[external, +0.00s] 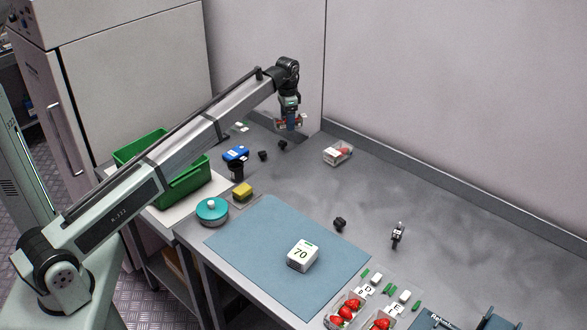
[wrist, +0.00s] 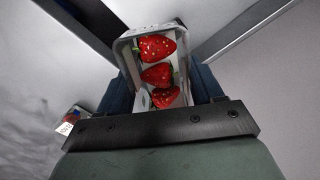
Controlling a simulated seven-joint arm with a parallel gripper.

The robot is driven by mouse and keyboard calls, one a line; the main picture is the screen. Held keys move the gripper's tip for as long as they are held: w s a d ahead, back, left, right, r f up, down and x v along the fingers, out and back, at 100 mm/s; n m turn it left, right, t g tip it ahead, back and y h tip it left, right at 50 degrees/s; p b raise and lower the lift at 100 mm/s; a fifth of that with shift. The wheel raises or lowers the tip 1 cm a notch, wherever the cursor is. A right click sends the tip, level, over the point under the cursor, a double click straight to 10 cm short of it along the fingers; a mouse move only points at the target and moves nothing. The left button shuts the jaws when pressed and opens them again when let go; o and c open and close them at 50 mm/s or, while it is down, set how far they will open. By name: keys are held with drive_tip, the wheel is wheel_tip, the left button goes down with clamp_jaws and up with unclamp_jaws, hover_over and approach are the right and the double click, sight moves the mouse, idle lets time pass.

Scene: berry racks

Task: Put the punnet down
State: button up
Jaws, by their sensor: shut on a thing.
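My gripper (external: 290,122) is at the far end of the counter, near the back corner, raised above the surface. It is shut on a clear punnet (wrist: 129,47) that shows in the wrist view with strawberries (wrist: 157,74) in a row inside it. The punnet sits between the two dark blue fingers. In the external view the held punnet is small and mostly covered by the gripper. Its distance above the counter is hard to tell.
Another punnet (external: 338,153) stands by the back wall, right of my gripper. A green crate (external: 180,185), teal container (external: 212,211) and blue mat (external: 260,255) are nearer. The grey counter's middle is mostly clear.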

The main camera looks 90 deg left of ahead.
sight(370, 200)
drive_tip(key=w+d+r+m, duration=0.1)
drive_tip(key=w+d+m, duration=0.1)
drive_tip(key=w+d, duration=0.2)
drive_tip(key=w+d+r+m, duration=0.1)
drive_tip(key=w+d, duration=0.4)
drive_tip(key=d, duration=0.2)
drive_tip(key=w+d+r+m, duration=0.1)
drive_tip(key=w+d+m, duration=0.1)
drive_tip(key=w+d, duration=0.2)
drive_tip(key=shift+w+d+m, duration=0.3)
drive_tip(key=shift+w+d, duration=0.05)
drive_tip(key=shift+d, duration=0.4)
drive_tip(key=w+d+r+m, duration=0.25)
drive_tip(key=w+d, duration=0.25)
drive_tip(key=d, duration=0.5)
drive_tip(key=w+d+r+m, duration=0.1)
drive_tip(key=w+d+m, duration=0.35)
drive_tip(key=d, duration=0.55)
drive_tip(key=shift+n, duration=0.5)
drive_tip(key=shift+w+d+f, duration=0.1)
drive_tip(key=shift+f, duration=2.45)
drive_tip(key=shift+w+d+f, duration=0.1)
drive_tip(key=shift+f, duration=2.4)
drive_tip(key=shift+f, duration=0.2)
drive_tip(key=o, duration=1.1)
wheel_tip(370, 200, up, 12)
drive_tip(key=shift+r, duration=0.2)
